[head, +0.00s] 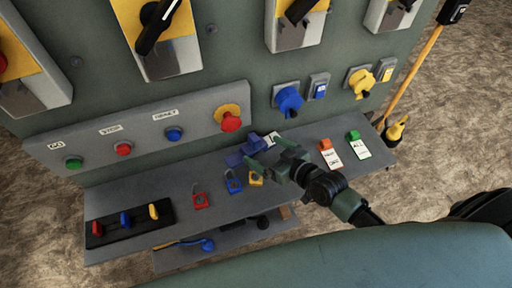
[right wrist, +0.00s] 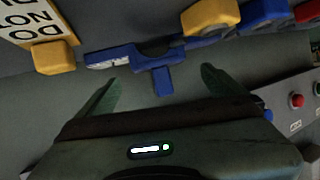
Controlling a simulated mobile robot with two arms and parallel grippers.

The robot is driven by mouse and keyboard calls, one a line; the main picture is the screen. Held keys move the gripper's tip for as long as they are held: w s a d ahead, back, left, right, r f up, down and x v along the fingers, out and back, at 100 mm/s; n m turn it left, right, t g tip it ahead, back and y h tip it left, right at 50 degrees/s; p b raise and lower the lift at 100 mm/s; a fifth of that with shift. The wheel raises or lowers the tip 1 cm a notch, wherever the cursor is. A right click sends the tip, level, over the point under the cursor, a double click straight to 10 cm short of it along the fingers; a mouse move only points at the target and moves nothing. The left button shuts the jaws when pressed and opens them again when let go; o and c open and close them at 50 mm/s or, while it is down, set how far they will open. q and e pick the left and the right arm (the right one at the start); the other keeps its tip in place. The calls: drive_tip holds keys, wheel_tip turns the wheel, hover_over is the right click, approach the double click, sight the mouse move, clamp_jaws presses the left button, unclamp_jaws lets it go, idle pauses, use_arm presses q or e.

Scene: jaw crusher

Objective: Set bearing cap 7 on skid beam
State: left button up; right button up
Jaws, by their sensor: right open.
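I cannot make out a bearing cap or a skid beam in either view. My right gripper (head: 265,154) is open and empty over the grey shelf in the head view. Its two fingers also show apart in the right wrist view (right wrist: 159,78). A blue device (head: 248,149) with a pale label lies on the shelf just ahead of the fingertips. In the right wrist view the blue device (right wrist: 152,52) lies ahead of the gap between the fingers; contact cannot be told. My left gripper is not in view.
The shelf (head: 150,183) holds red (head: 200,200), blue (head: 234,186) and yellow (head: 256,179) padlocks, a black tray (head: 108,238), and tags with orange (head: 325,145) and green (head: 353,136) tops. A green panel (head: 210,75) with switches and buttons rises behind.

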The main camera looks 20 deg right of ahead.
sight(258, 145)
drive_tip(key=x, duration=0.4)
drive_tip(key=shift+w+a+r, duration=0.15)
drive_tip(key=shift+w+r, duration=0.1)
drive_tip(key=shift+s, duration=0.1)
drive_tip(key=c, duration=1.7)
drive_tip(key=shift+r, duration=0.15)
drive_tip(key=c, duration=0.4)
drive_tip(key=shift+r, duration=0.1)
drive_tip(key=shift+c, duration=0.2)
drive_tip(key=shift+r, duration=0.15)
drive_tip(key=r, duration=0.6)
drive_tip(key=shift+s+r, duration=0.3)
clamp_jaws()
drive_tip(key=s+b, duration=0.2)
drive_tip(key=s, duration=1.7)
drive_tip(key=shift+d, duration=0.4)
drive_tip(key=shift+s, duration=0.15)
